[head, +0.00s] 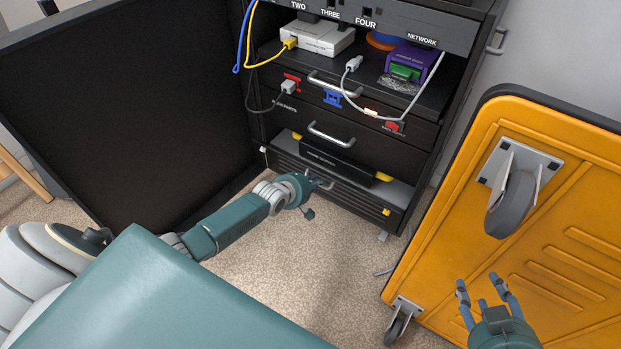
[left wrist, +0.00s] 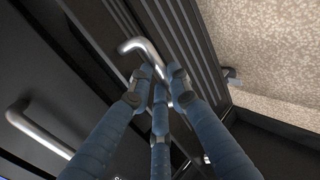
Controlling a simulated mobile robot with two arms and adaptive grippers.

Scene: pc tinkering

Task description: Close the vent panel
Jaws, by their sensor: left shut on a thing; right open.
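The vent panel (head: 357,199) is the dark slatted front low in the black rack. It seems to stand out from the rack, with a grey surface behind its top edge; how far is hard to tell. In the left wrist view its slats (left wrist: 188,40) and silver bar handle (left wrist: 140,46) show close up. My left gripper (head: 314,184) is at the panel's front, its fingers (left wrist: 162,80) closed around one end of the handle. My right gripper (head: 483,288) is open and empty, far from the panel, in front of an orange cart.
The large black rack door (head: 130,100) stands open on the left. The orange wheeled cart (head: 555,235) leans at the right. Drawers with handles (head: 330,135) sit above the panel, and cables (head: 375,112) hang over the upper one. Carpet (head: 290,260) in front is clear.

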